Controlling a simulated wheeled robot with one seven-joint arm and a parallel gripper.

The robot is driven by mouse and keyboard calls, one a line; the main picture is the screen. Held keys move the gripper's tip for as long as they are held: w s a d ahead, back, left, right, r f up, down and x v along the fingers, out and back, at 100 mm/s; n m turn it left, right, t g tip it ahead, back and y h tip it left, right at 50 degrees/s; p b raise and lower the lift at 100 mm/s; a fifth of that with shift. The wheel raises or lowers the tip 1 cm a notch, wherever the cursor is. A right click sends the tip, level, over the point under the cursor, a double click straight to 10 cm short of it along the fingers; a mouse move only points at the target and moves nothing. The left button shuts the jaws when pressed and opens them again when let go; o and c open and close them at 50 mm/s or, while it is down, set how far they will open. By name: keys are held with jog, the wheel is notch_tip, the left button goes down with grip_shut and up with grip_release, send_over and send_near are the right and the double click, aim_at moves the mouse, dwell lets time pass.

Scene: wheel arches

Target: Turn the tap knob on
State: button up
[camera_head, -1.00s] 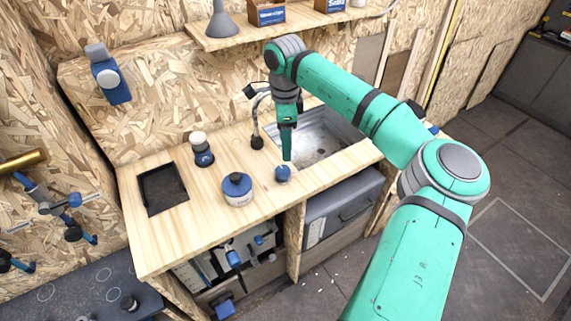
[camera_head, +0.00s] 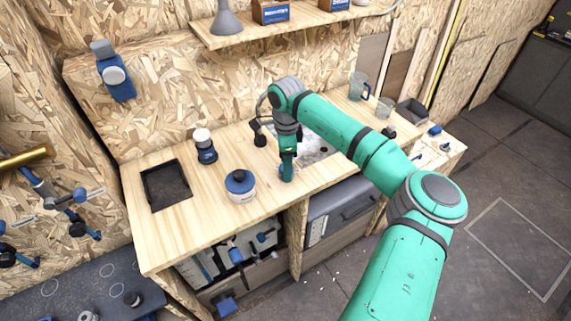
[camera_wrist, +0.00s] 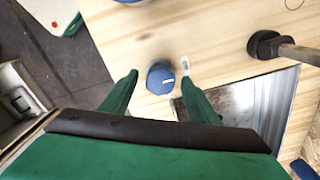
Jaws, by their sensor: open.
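The blue tap knob (camera_wrist: 161,78) stands on the wooden counter, with a white mark on its top. In the wrist view it sits between the two spread fingers of my gripper (camera_wrist: 158,82), with a gap visible on each side. In the head view my gripper (camera_head: 286,175) points down at the counter's front edge and hides most of the knob. The tap (camera_head: 259,133) has a dark base and a curved pipe behind my gripper. Its dark end also shows in the wrist view (camera_wrist: 265,44). The metal sink (camera_head: 313,146) is partly hidden by my arm.
A blue-topped white round container (camera_head: 240,186) stands left of my gripper. A blue and white bottle-like item (camera_head: 204,146) and a black recessed tray (camera_head: 166,186) are farther left. A shelf (camera_head: 285,22) hangs above. Clear jugs (camera_head: 358,86) stand at the right.

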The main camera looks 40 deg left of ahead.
jog(key=c, duration=1)
jog(key=shift+c, duration=0.2)
jog(key=shift+m, duration=0.3)
jog(key=m, duration=0.4)
jog(key=shift+a, duration=0.1)
jog(key=m, duration=0.9)
jog(key=shift+w+r, duration=0.1)
jog(key=shift+m, duration=2.1)
